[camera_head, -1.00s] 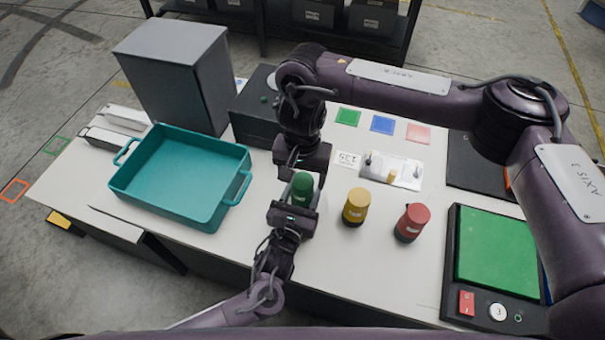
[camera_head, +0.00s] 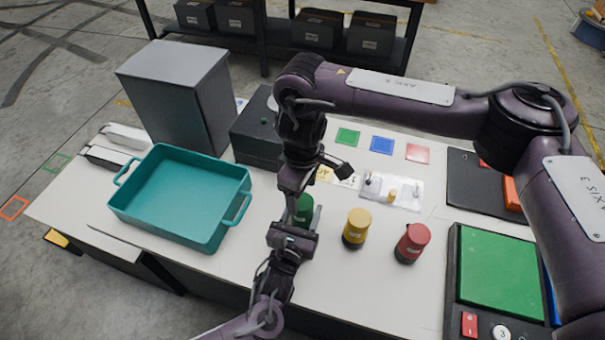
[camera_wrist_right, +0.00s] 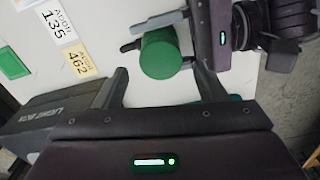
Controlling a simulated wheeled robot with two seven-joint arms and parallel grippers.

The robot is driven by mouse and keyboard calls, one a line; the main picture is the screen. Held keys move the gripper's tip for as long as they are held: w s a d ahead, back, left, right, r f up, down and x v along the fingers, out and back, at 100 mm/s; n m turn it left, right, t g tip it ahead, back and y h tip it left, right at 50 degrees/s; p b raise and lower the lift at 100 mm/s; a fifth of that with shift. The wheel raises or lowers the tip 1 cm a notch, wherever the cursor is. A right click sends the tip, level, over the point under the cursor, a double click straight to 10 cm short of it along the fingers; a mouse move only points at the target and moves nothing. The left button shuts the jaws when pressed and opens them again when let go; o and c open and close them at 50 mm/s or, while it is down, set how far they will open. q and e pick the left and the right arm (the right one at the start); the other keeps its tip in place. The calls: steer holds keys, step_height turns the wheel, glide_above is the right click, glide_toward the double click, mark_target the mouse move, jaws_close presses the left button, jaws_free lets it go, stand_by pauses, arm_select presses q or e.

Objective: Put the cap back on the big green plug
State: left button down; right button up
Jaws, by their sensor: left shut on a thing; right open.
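The big green plug (camera_head: 303,208) stands at the front middle of the table, partly hidden by my grippers in the head view. In the right wrist view its round green top (camera_wrist_right: 162,58) faces the camera. I see no seam, so I cannot tell the cap from the body. My left gripper (camera_head: 301,222) is shut on the plug from the front; in the right wrist view it reaches in from the right (camera_wrist_right: 192,40). My right gripper (camera_head: 318,184) is open and empty above the plug, its fingers apart on either side of the top in the right wrist view (camera_wrist_right: 160,76).
A yellow plug (camera_head: 356,229) and a red plug (camera_head: 412,243) stand to the right. A teal tote (camera_head: 181,235) is at left, with a grey box (camera_head: 180,95) behind it. A small white fixture plate (camera_head: 405,194) lies behind the plugs. A green-topped pad (camera_head: 500,270) is at right.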

steer(key=n, duration=0.4)
steer(key=shift+r+n, duration=0.3)
steer(key=shift+r, duration=0.1)
steer(key=n, duration=0.4)
steer(key=shift+r, duration=0.35)
steer(key=n, duration=0.4)
steer(key=shift+r+n, duration=0.35)
steer(key=shift+n, duration=0.05)
steer(key=n, duration=0.4)
steer(key=shift+r, duration=0.3)
steer(key=n, duration=0.4)
steer(key=shift+r+n, duration=0.35)
steer(key=shift+n, duration=0.05)
steer(key=n, duration=0.4)
steer(key=shift+r, duration=0.35)
steer(key=n, duration=0.5)
steer(key=r+n, duration=0.1)
steer(key=n, duration=0.1)
steer(key=shift+s+d, duration=0.1)
